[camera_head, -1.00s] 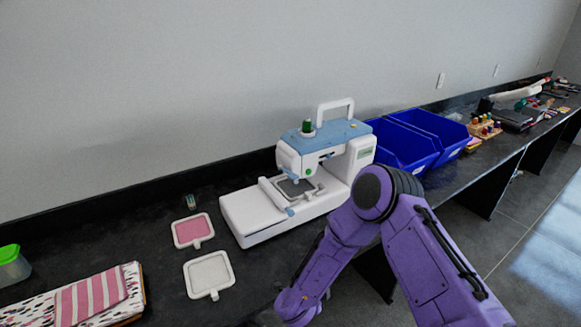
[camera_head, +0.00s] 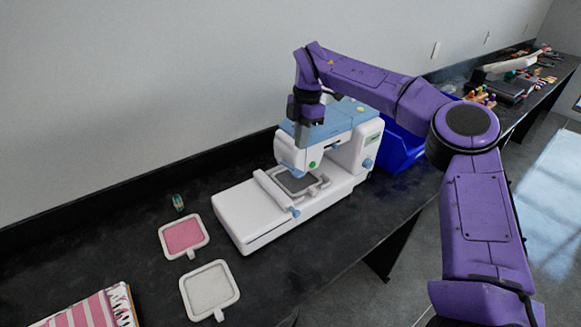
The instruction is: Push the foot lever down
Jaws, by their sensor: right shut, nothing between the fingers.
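The sewing machine (camera_head: 272,213) stands on the dark counter, with a white body and a blue top. A small blue piece (camera_head: 295,211) sticks out at its front, and a blue knob (camera_head: 367,163) sits on its right side. I cannot tell which part is the foot lever. An embroidery hoop (camera_head: 298,184) sits under the needle head. My right gripper (camera_head: 302,143) points down, shut and empty, in front of the machine's blue top left end. I cannot tell whether it touches. The left gripper is not in view.
A pink hoop (camera_head: 184,236) and a white hoop (camera_head: 209,290) lie left of the machine, with a small spool (camera_head: 178,202) behind. Folded striped cloth (camera_head: 90,312) lies at lower left. A blue bin (camera_head: 400,150) stands right of the machine, partly behind my arm.

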